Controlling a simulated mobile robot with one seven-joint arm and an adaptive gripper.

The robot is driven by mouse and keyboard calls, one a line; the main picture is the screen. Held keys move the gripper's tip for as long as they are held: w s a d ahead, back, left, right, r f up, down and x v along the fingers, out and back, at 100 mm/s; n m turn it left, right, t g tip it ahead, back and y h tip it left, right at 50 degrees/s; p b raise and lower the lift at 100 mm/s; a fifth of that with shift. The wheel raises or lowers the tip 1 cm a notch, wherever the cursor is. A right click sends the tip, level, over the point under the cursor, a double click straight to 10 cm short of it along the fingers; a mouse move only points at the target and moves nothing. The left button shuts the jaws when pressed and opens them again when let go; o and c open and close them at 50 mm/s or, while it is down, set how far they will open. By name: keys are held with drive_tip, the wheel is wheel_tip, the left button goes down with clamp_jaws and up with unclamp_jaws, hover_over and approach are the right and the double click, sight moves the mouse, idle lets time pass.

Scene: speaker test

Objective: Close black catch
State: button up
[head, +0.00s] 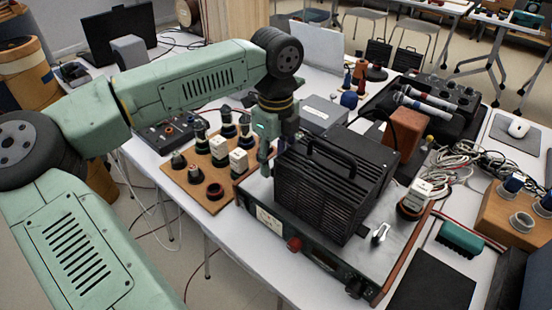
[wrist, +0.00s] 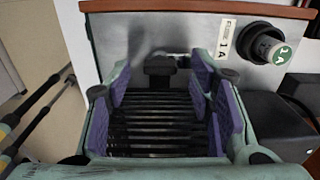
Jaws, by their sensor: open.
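My gripper (head: 266,160) points down at the back left of a black ribbed box with a handle (head: 335,185), above the grey panel of a wood-edged device. In the wrist view my gripper (wrist: 160,92) is open, its purple pads apart. Black slats (wrist: 158,125) show between the fingers. A small black block (wrist: 160,66), possibly the black catch, stands on the grey panel (wrist: 125,40) just beyond them, roughly centred. I cannot tell whether it is open or shut, or whether a finger touches it. In the head view my gripper and the box hide this spot.
A round fuse holder (wrist: 265,45) marked 1A sits right of the fingers. A wooden board with plugs and sockets (head: 212,205) lies left of the device. A metal lever (head: 379,234), cables (head: 450,168) and a green block (head: 460,238) are to the right.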

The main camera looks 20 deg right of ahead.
drive_tip(key=shift+f, duration=0.75)
drive_tip(key=shift+c, duration=0.5)
clamp_jaws()
